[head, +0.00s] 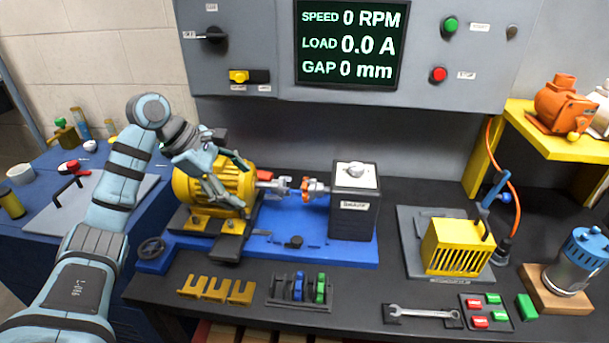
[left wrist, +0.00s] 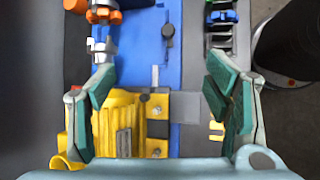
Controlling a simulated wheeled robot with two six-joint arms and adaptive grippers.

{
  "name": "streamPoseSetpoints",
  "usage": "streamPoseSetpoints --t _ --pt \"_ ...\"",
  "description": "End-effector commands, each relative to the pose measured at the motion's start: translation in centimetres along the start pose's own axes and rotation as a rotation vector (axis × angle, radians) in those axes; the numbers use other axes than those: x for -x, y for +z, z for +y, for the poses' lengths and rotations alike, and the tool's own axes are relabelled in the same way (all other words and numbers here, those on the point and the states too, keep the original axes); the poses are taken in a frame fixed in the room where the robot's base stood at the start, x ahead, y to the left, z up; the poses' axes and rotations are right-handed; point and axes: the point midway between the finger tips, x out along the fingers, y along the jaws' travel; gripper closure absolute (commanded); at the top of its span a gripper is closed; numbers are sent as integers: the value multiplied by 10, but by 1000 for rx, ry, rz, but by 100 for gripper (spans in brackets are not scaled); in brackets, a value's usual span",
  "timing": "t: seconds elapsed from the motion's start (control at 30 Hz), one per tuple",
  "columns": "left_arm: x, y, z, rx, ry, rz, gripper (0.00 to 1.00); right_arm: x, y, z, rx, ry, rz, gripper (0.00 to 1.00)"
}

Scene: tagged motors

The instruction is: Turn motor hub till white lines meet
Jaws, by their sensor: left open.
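The yellow motor (head: 240,190) sits on a blue base (head: 290,246). A silver motor hub (head: 273,184) sticks out of its right side and faces an orange coupling half (head: 313,188) on the dark brake block (head: 352,214). My left gripper (head: 228,190) is above the motor, left of the hub, open and empty. In the left wrist view its green-padded fingers (left wrist: 160,100) are wide apart with the motor (left wrist: 128,125) between and below them. The silver hub (left wrist: 103,48) lies beyond the fingertips. The white lines are too small to tell. My right gripper is out of view.
A handwheel (head: 152,248) is at the base's left. Yellow holders (head: 216,290) and a rack with blue and green pieces (head: 300,289) stand in front. A yellow cage (head: 457,248) is at right. The wall panel screen (head: 349,42) reads 0 RPM, 0.0 A, 0 mm.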

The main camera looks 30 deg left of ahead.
Motion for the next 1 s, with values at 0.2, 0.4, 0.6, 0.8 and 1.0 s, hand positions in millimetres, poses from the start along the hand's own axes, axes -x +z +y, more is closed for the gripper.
streamPoseSetpoints --t 0.2,0.4,0.6,0.8,1.0 --pt "-25 38 2 10 40 -155 29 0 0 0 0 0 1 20" --pt "-44 87 0 61 79 -369 29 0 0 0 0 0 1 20" --pt "-50 146 -8 200 102 -675 29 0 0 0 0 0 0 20" --pt "-31 194 -13 504 93 -1077 29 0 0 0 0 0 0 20" --pt "-10 200 -7 791 73 -1334 29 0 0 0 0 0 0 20"
